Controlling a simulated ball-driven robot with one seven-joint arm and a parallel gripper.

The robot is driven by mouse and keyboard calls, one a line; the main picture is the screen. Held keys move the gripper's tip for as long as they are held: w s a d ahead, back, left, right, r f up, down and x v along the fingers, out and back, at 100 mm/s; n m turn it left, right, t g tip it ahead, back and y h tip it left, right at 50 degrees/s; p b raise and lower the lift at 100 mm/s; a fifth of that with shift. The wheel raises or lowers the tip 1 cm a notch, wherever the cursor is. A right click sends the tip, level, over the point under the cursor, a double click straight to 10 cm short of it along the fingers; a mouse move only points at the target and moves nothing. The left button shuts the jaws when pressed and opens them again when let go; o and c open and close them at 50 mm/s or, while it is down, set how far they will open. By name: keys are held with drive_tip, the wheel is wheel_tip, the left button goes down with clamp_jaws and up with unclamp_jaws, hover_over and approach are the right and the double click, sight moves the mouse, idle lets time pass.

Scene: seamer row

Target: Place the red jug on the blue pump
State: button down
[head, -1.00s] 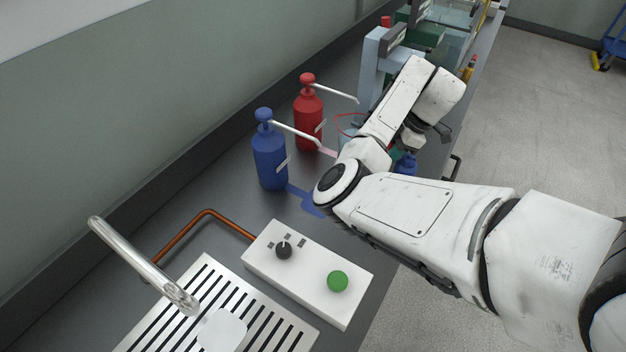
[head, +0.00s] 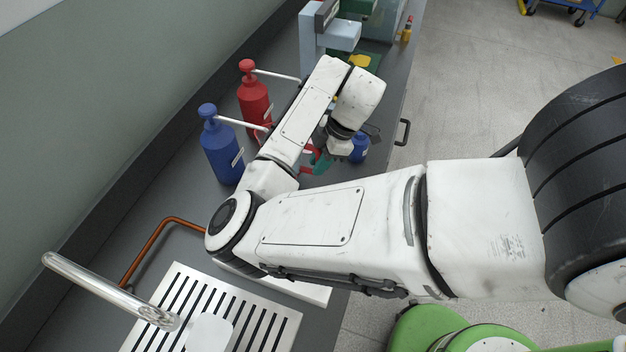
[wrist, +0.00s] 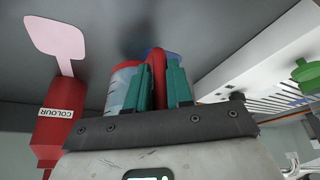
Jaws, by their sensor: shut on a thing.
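The blue pump (head: 221,150) is a blue bottle with a long white spout, standing on the dark bench at left. My gripper (wrist: 157,78), with teal fingers, is shut on a red upright part of the red jug (wrist: 124,76). Beside the fingers its body shows red and greyish in the wrist view. In the head view my arm hides most of the jug; a bit of red shows by a teal finger (head: 321,163), to the right of the blue pump. A blue patch (wrist: 171,56) shows behind the jug. I cannot tell whether the jug touches the bench.
A red pump (head: 255,98) stands behind the blue one; the wrist view shows its COLOUR label and a pink pad (wrist: 57,38). A blue container (head: 359,148) stands near the bench edge. A slotted drain (head: 180,305) lies in front.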

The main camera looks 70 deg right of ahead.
drive_tip(key=shift+a+f+p, duration=0.3)
drive_tip(key=shift+a+f, duration=0.6)
drive_tip(key=shift+a, duration=0.2)
drive_tip(key=shift+a+f+p, duration=0.3)
drive_tip(key=shift+a+f, duration=0.55)
drive_tip(key=shift+a, duration=0.25)
drive_tip(key=c, duration=1)
unclamp_jaws()
drive_tip(key=shift+s, duration=0.1)
drive_tip(key=shift+p+v, duration=1.2)
drive_tip(key=shift+v, duration=4.8)
